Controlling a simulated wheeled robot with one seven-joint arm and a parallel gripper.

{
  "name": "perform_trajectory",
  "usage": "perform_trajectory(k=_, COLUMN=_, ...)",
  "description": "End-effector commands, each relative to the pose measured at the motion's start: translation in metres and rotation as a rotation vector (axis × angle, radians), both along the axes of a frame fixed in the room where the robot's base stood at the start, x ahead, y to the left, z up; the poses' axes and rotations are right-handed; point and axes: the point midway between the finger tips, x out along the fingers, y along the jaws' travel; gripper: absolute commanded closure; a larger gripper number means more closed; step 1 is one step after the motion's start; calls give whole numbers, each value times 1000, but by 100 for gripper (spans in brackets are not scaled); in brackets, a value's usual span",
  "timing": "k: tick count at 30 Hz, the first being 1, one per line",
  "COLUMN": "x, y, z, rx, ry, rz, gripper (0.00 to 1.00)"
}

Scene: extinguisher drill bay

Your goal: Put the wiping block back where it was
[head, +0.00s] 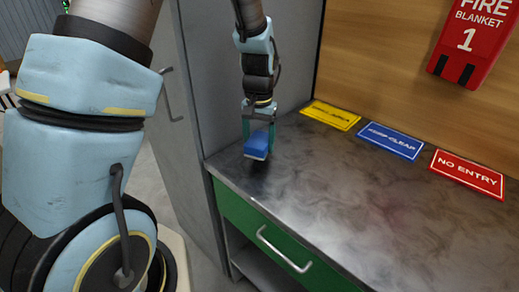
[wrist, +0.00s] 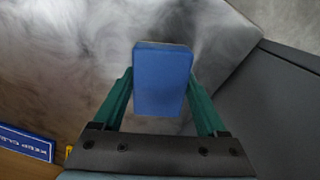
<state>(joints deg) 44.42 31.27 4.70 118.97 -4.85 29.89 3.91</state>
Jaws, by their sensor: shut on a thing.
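The wiping block (head: 257,142) is blue with a pale underside. My gripper (head: 259,138) is shut on it, one green finger on each side, at the left end of the metal counter (head: 330,205). The block also shows in the wrist view (wrist: 162,80), upright between the fingers of my gripper (wrist: 162,95). It is close to the counter top; I cannot tell whether it touches.
Yellow (head: 331,115), blue (head: 390,141) and red (head: 467,174) signs lie along the back of the counter. A fire blanket case (head: 474,40) hangs on the wooden wall. A grey cabinet (head: 195,110) stands left of the counter. The middle of the counter is clear.

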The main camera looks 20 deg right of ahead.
Motion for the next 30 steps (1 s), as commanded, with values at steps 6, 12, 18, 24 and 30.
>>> perform_trajectory(k=6, x=-1, y=1, z=-29, rx=3, ry=3, rz=1, gripper=86)
perform_trajectory(k=12, x=0, y=0, z=-34, rx=1, ry=1, rz=1, gripper=86)
perform_trajectory(k=18, x=-1, y=0, z=-37, rx=1, ry=1, rz=1, gripper=86)
perform_trajectory(k=24, x=-1, y=0, z=-37, rx=1, ry=1, rz=0, gripper=7)
perform_trajectory(k=30, x=-1, y=0, z=-37, rx=1, ry=1, rz=0, gripper=0)
